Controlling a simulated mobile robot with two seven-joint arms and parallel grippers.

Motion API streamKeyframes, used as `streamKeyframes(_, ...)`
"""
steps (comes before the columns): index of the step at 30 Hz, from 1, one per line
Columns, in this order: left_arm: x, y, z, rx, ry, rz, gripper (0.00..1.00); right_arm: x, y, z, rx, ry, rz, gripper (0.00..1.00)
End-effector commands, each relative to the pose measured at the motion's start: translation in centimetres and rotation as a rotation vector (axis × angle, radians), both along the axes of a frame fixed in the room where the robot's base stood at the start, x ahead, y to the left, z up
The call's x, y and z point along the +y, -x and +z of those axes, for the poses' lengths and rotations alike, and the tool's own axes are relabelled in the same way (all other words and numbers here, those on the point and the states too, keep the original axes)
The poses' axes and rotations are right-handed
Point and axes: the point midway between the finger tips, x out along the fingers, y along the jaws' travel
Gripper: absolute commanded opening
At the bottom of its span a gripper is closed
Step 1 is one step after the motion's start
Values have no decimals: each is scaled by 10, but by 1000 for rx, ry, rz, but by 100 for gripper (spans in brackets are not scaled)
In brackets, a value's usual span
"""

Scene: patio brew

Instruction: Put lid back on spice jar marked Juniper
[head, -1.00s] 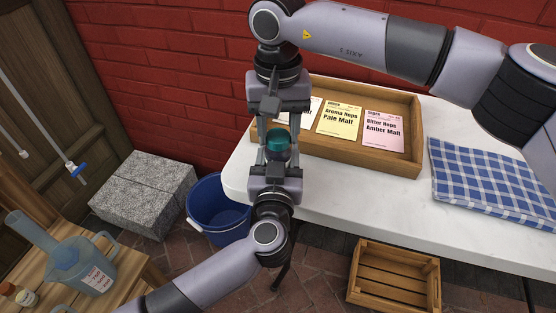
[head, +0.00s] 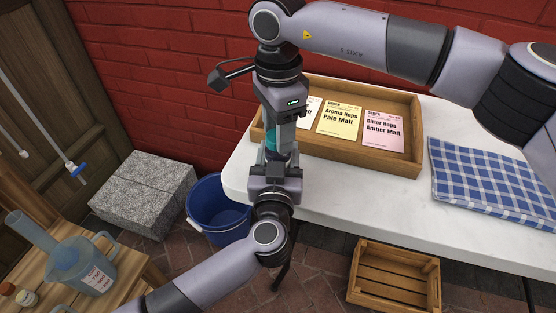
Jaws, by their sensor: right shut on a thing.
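A small spice jar (head: 280,155) with a teal lid (head: 272,145) is between my two grippers in the head view, near the table's left front corner. My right gripper (head: 277,138) comes from above and is shut on the teal lid, covering most of it. My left gripper (head: 278,160) comes from below, its fingers on both sides of the jar body. The jar is mostly hidden by the fingers, and its label cannot be read. I cannot tell whether the lid is fully seated.
On the white table (head: 340,200) are a wooden tray (head: 400,165) with order cards and a blue checked cloth (head: 490,180). A blue bucket (head: 215,210), stone blocks (head: 145,190) and a wooden crate (head: 395,280) stand on the floor. A jug (head: 80,265) is at lower left.

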Motion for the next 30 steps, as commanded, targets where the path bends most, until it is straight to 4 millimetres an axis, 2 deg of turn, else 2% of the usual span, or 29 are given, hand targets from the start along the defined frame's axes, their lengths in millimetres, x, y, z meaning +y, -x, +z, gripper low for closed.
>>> streamKeyframes(30,0,0,-1,2,0,1,0,0,1,-1,1,-1,-1637,10)
